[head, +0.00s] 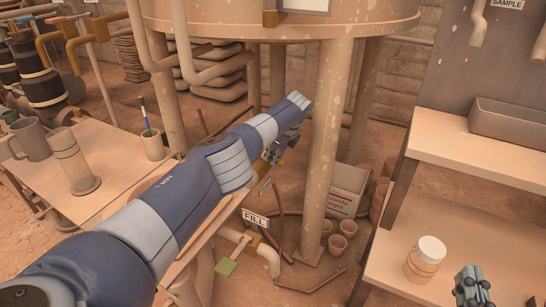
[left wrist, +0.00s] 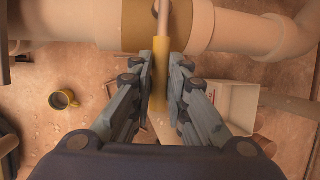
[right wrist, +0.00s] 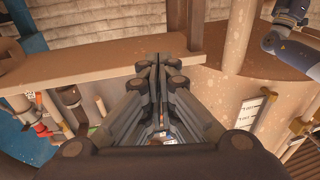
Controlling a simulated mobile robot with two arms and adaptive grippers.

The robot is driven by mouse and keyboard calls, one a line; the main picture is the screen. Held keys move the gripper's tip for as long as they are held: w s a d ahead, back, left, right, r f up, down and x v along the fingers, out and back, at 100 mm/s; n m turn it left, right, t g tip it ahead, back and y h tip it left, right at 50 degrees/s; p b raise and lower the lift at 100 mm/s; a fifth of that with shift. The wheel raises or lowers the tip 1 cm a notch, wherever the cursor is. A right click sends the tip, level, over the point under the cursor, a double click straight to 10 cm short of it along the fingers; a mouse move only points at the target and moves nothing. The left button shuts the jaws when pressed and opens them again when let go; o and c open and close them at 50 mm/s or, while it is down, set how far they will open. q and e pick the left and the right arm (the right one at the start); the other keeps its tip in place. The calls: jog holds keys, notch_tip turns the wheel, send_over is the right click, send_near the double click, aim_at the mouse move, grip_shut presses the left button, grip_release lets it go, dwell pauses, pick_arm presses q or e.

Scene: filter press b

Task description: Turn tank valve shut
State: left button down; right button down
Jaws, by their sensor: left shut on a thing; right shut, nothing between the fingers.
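In the left wrist view a yellow valve handle (left wrist: 160,72) hangs below a brass-coloured valve body (left wrist: 143,25) on a thick pale pipe (left wrist: 222,28). My left gripper (left wrist: 161,85) is shut on this handle, one finger on each side. In the head view my left gripper (head: 284,146) is at the end of the outstretched left arm, below the tank (head: 240,22); the arm and gripper largely hide the valve there. My right gripper (head: 472,287) is at the lower right, beside the shelf. It is shut and empty in the right wrist view (right wrist: 155,66).
A tank leg (head: 325,150) stands just right of my left gripper. A jar (head: 425,258) stands near my right gripper. A mug (head: 32,140) and flask sit on the left table.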

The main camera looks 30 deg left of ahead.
pick_arm(q)
jog(key=shift+w, duration=0.15)
pick_arm(e)
jog(key=shift+a+r+t, duration=0.15)
jog(key=shift+r+t, duration=0.65)
jog(key=shift+r, duration=0.6)
pick_arm(q)
jog(key=c, duration=1.6)
grip_release()
jog(key=shift+o, duration=0.2)
pick_arm(e)
jog(key=shift+w, duration=0.1)
pick_arm(q)
jog(key=shift+r, duration=0.1)
jog(key=v, duration=1.2)
jog(key=shift+w, duration=0.1)
